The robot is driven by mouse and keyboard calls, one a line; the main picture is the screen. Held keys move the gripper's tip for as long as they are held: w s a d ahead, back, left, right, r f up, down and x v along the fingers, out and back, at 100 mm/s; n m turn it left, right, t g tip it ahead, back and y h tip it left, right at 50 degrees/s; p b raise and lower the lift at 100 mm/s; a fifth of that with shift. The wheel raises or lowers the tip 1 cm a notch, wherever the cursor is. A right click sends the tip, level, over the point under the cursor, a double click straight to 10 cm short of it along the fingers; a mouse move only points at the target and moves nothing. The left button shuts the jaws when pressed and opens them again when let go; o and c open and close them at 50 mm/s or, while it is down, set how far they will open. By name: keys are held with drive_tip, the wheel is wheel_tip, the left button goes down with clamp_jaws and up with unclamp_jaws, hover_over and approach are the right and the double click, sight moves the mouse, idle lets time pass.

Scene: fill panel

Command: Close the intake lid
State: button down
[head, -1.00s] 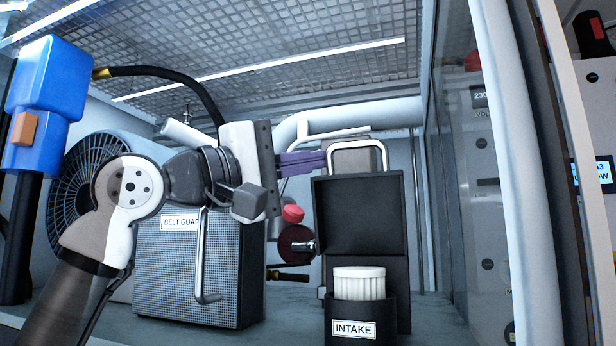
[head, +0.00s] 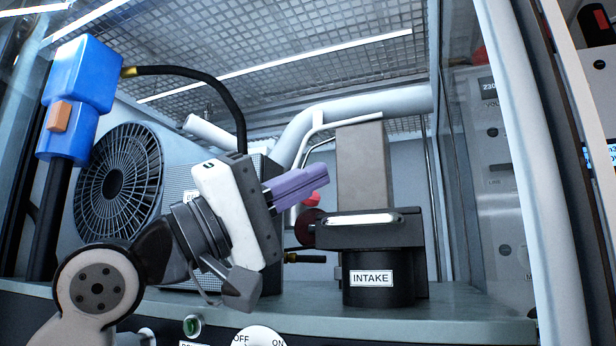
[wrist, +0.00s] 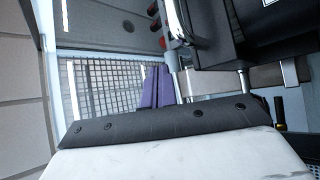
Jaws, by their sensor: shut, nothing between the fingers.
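The black intake lid (head: 372,236) is down over the black intake housing (head: 372,295), which bears a white INTAKE label. The lid's pale handle (head: 360,219) lies level along it. The white filter is hidden. I cannot tell whether the lid sits fully flush. My gripper (head: 326,180) is shut and empty, its purple fingers just left of and above the lid, seemingly apart from it. In the wrist view, the purple fingers (wrist: 158,86) point away over the wall mesh, and the dark intake (wrist: 265,35) is at the upper right.
A grey upright block (head: 362,165) and a pale pipe (head: 310,130) stand behind the intake. A fan unit (head: 115,180) stands behind my arm at left, with a blue box (head: 78,85) beside it. A glass panel and white post (head: 530,180) bound the right side.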

drive_tip(key=shift+f+b, duration=0.35)
drive_tip(key=shift+f, duration=0.5)
drive_tip(key=shift+s, duration=0.1)
drive_tip(key=b+v, duration=0.2)
drive_tip(key=v, duration=0.5)
drive_tip(key=shift+a, duration=0.3)
drive_tip(key=shift+s+f, duration=0.15)
drive_tip(key=shift+f, duration=0.05)
